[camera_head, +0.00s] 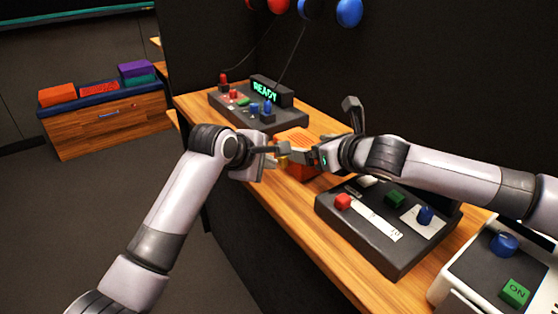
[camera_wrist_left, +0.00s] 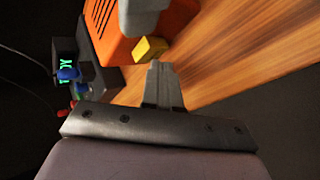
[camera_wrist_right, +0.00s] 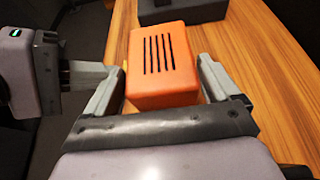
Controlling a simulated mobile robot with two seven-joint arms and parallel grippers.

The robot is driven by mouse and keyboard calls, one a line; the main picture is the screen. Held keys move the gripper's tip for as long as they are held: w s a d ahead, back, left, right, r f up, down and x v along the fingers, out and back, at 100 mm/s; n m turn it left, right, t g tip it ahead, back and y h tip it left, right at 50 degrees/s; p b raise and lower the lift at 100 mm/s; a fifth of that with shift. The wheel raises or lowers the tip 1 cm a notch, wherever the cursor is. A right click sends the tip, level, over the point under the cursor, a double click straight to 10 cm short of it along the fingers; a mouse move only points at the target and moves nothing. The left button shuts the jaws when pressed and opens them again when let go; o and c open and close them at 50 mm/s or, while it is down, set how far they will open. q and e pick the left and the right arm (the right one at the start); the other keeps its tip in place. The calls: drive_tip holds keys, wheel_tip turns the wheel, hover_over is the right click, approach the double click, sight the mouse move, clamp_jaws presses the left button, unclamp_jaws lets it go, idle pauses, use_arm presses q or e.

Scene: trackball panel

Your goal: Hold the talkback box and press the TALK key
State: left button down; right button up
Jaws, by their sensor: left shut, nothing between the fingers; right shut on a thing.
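The talkback box is an orange block with dark slots on the wooden bench; in the head view its orange body (camera_head: 301,171) is partly hidden by my grippers, and the slotted face shows in the right wrist view (camera_wrist_right: 162,62). My right gripper (camera_wrist_right: 160,90) is shut on the box, one finger on each side. The yellow key, taken as TALK, sticks out of the box's side in the left wrist view (camera_wrist_left: 150,48); no lettering is legible. My left gripper (camera_wrist_left: 160,68) is shut and empty, its tips very close to the key; I cannot tell if they touch.
A dark panel with a green READY sign (camera_head: 265,91) stands behind the box. A dark panel with a red knob (camera_head: 343,202) and a white unit with a green button (camera_head: 515,292) lie along the bench to the right. A wooden chest (camera_head: 105,122) stands far left.

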use_arm(q)
drive_tip(key=shift+w+d, duration=0.2)
drive_tip(key=shift+d, duration=0.25)
idle(0.3)
use_arm(e)
drive_tip(key=shift+a, duration=0.1)
use_arm(q)
drive_tip(key=shift+s+a, duration=0.5)
drive_tip(key=shift+a, duration=0.4)
drive_tip(key=shift+a, duration=0.1)
drive_tip(key=s+a, duration=0.1)
drive_tip(key=a, duration=0.1)
drive_tip(key=s+a, duration=0.1)
drive_tip(key=a, duration=0.1)
drive_tip(key=shift+s, duration=0.3)
idle(0.6)
drive_tip(key=w+r+v, duration=0.1)
drive_tip(key=v, duration=0.9)
drive_tip(key=shift+d+r, duration=0.4)
drive_tip(key=shift+w, duration=0.1)
